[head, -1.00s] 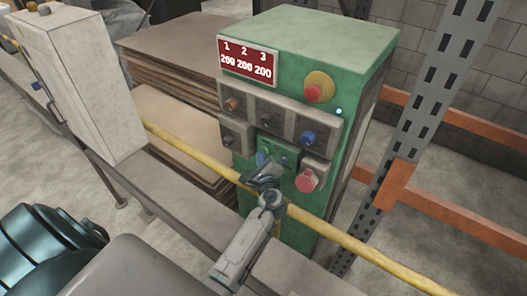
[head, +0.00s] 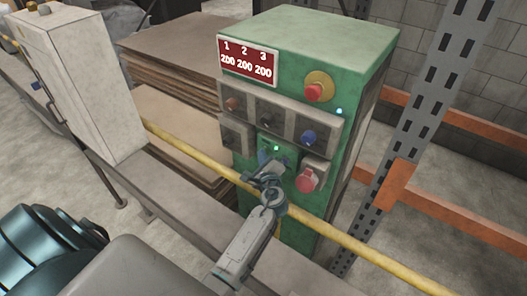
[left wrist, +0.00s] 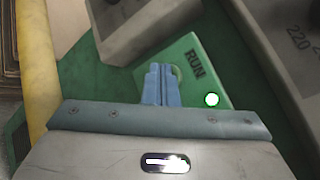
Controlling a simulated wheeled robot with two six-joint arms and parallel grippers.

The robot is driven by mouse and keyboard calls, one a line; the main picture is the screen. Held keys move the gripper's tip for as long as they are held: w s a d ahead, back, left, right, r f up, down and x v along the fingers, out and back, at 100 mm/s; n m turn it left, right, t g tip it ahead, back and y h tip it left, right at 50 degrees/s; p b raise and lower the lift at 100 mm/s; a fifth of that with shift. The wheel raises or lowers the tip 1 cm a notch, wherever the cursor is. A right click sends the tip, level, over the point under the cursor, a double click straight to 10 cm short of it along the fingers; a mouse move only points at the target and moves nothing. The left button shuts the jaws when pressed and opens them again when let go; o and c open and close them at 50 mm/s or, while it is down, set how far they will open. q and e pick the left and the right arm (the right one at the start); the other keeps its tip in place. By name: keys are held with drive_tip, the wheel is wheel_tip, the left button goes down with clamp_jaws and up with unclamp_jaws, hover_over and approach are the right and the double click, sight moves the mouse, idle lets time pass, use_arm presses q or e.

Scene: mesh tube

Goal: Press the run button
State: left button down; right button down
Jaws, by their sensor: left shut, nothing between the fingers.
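The green control box (head: 315,45) stands beyond the yellow rail. A small green panel (head: 290,153) sits low on its front, and the left wrist view shows the word RUN on it (left wrist: 195,66). A round green run button (left wrist: 177,71) shows beside that word, mostly hidden behind my fingertips. My left gripper (head: 264,157) is shut and empty, its tips (left wrist: 161,80) at the button; I cannot tell whether they touch it. A lamp (head: 277,148) on the panel glows green; it also shows bright in the left wrist view (left wrist: 211,100). My right gripper is out of view.
A yellow rail (head: 345,243) crosses in front of the box, under my left arm. A red button (head: 306,182) sits right of the panel, and a red stop button (head: 314,92) higher up. Grey switch boxes (head: 291,118) sit just above. A white cabinet (head: 85,85) stands left.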

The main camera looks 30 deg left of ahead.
use_arm(q)
drive_tip(key=shift+s, duration=0.35)
drive_tip(key=s+p, duration=0.1)
drive_tip(key=s, duration=0.5)
drive_tip(key=shift+a, duration=0.3)
idle(0.7)
